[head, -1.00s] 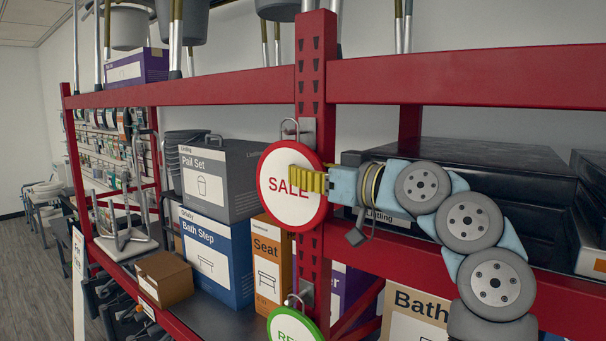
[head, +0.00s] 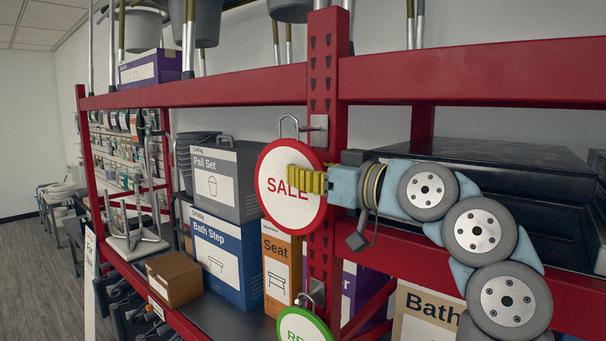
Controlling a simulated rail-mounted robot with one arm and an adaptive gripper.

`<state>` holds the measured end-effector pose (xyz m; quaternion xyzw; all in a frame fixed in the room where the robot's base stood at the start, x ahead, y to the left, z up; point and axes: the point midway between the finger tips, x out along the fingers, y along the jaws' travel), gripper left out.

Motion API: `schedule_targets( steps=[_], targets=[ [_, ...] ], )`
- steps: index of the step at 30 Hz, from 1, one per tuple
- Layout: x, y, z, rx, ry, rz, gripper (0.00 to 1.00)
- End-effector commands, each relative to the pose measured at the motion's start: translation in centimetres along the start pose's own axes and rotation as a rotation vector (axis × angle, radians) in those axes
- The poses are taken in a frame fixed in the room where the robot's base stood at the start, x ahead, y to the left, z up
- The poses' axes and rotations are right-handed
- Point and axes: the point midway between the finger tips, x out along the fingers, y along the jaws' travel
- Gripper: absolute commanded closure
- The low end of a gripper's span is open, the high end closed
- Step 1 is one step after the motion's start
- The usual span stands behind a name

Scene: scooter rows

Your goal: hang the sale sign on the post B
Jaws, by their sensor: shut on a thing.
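The sale sign (head: 273,212) is a round white disc with a red rim and a wire loop on top. My gripper (head: 308,180) is shut on its face with yellow fingers, covering part of the lettering. The sign is upright, in front of and left of the red shelf post (head: 329,95). A grey bracket (head: 319,130) is on this post, right of the sign's loop. I cannot tell from this view whether loop and bracket touch. No letter B shows on the post.
A green-rimmed round sign (head: 303,330) is lower on the same post, partly cut off. Boxes, including a blue Bath Step box (head: 222,262) and an orange Seat box (head: 277,275), stand behind on the shelf. A red beam (head: 470,76) crosses above my arm.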

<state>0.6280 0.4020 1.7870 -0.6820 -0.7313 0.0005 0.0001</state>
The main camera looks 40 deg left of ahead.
Motion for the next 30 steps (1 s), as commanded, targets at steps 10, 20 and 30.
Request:
schedule_targets(
  steps=[10,20,30],
  targets=[
    [0.0,-0.4,0.0,-0.001,0.000,0.000,1.00],
    [-0.1,-1.8,-0.3,-0.003,0.001,0.001,1.00],
    [0.0,-3.1,-0.5,-0.002,0.000,-0.001,1.00]
  ],
)
